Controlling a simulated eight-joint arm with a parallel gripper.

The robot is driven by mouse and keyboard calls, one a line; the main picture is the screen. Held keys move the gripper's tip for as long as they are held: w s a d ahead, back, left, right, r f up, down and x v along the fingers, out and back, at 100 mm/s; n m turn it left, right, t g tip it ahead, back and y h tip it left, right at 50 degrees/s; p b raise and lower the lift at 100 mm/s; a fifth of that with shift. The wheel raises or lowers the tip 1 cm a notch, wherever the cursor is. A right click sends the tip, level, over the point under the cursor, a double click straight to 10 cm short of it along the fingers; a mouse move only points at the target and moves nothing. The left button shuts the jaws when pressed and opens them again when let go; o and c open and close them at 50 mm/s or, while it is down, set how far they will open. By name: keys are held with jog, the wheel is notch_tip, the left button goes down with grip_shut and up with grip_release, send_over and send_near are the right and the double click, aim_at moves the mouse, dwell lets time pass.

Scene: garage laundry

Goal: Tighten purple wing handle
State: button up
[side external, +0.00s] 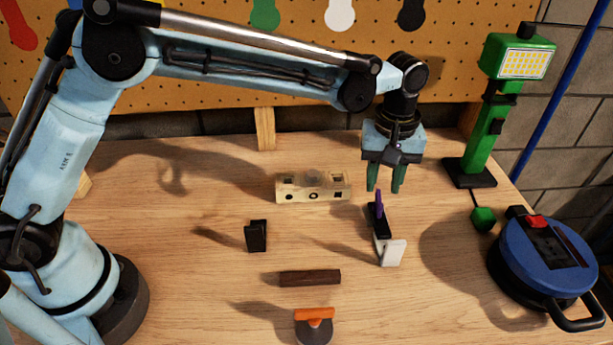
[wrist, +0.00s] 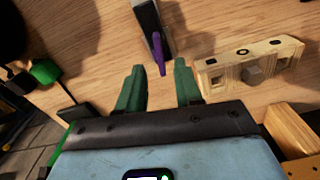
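The purple wing handle (side external: 379,202) stands up from a dark block with a white end piece (side external: 391,252) on the wooden table, right of centre. The open fingers also show in the wrist view (wrist: 160,78).
A pale wooden block with holes (side external: 313,187) lies left of the handle. A small black block (side external: 256,236), a dark brown bar (side external: 310,278) and an orange-handled tool (side external: 314,323) are nearer the front. A green lamp (side external: 487,130) and blue round device (side external: 545,262) stand right.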

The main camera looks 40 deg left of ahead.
aim_at(379, 199)
jog(key=shift+f, duration=2)
grip_shut()
